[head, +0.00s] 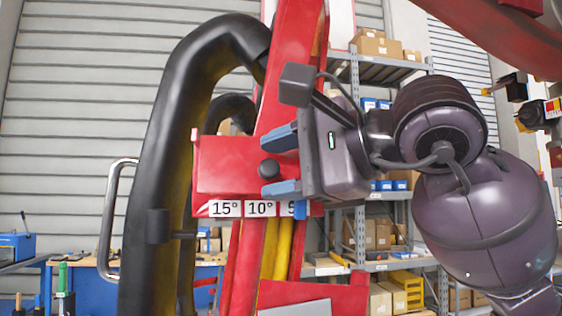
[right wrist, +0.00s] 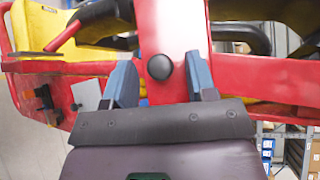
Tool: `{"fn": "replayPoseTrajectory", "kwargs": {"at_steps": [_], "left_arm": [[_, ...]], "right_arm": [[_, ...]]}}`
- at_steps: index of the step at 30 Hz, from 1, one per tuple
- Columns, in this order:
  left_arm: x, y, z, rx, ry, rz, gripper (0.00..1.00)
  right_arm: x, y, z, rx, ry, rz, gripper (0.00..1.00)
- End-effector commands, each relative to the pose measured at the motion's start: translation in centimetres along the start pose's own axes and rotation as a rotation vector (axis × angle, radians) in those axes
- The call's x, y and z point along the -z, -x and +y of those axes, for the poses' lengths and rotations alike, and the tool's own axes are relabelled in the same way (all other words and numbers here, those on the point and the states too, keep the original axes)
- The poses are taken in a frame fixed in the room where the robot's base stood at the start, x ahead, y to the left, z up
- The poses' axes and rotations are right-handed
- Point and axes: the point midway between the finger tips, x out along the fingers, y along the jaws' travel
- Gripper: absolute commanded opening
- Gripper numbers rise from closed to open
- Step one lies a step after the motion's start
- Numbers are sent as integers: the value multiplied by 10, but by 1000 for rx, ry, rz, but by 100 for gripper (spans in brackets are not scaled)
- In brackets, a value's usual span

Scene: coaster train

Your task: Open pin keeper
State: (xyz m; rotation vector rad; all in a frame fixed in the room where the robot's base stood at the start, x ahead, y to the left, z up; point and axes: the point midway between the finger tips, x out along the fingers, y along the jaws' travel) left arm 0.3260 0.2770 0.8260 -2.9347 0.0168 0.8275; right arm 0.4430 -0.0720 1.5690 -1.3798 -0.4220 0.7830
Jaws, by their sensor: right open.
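A round black knob (head: 269,168), which looks like the pin keeper, sticks out of a red box-shaped housing (head: 225,165) with angle labels along its lower edge. The knob also shows in the right wrist view (right wrist: 160,66), on a red upright part. My right gripper (head: 264,164) is open, its two blue fingers one above and one below the knob in the head view. In the right wrist view the fingers lie left and right of the knob, with a gap on each side. I cannot tell how deep the fingertips reach. My left gripper is not in view.
A black padded bar (head: 165,130) with a metal handle (head: 107,222) stands left of the housing. A red post (head: 292,70) rises behind the gripper. Shelves with boxes (head: 375,240) and a workbench (head: 80,275) stand farther back.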

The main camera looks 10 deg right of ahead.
Motion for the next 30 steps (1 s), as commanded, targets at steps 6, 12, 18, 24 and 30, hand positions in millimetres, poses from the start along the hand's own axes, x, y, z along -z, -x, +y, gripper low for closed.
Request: {"fn": "replayPoseTrajectory", "kwargs": {"at_steps": [6,12,18,24,30], "left_arm": [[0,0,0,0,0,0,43],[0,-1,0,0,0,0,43],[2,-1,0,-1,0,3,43],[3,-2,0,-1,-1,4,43],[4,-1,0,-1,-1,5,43]], "right_arm": [[0,0,0,0,0,0,52],[0,0,0,0,-1,0,26],[0,0,0,0,0,0,0],[0,-1,0,-2,-1,0,0],[-6,-4,-2,-14,-13,0,0]]}}
